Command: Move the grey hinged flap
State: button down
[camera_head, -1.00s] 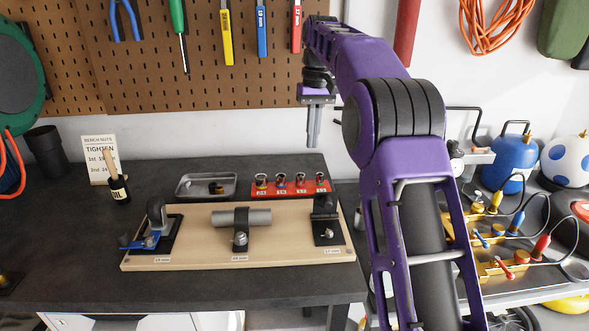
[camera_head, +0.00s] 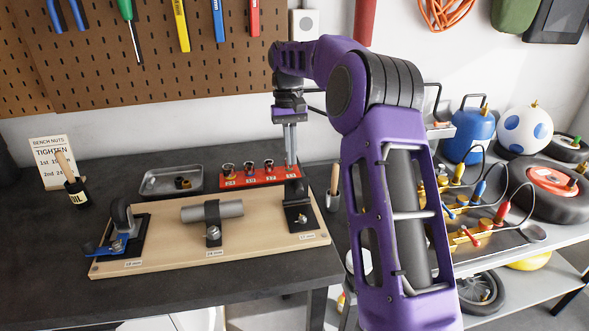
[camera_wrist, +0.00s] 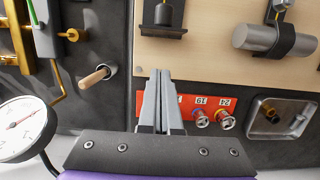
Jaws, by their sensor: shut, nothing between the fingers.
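No part is clearly recognizable as a grey hinged flap. A wooden board (camera_head: 165,245) on the bench bears three fixtures. The left one has a dark upright piece (camera_head: 122,214) and a blue tool (camera_head: 105,247). The middle one has a grey cylinder (camera_head: 225,209) under a dark strap (camera_head: 213,225). The right one is a black bracket (camera_head: 300,215). My gripper (camera_head: 291,163) is shut and empty, pointing down above the right end of the red rack, behind the board. In the wrist view my gripper (camera_wrist: 165,73) overlaps the rack's end in the picture; the height gap is unclear.
The red rack (camera_head: 262,180) holds several small round parts. A wooden handle (camera_wrist: 95,77) stands in a holder right of the board in the head view. Coloured fittings fill the right shelf.

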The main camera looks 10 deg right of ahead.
aim_at(298, 192)
jog(key=s+f, duration=0.1)
jog(key=s, duration=0.1)
jog(key=shift+s+f, duration=0.35)
jog(key=shift+s+b, duration=0.3)
jog(key=shift+s, duration=0.5)
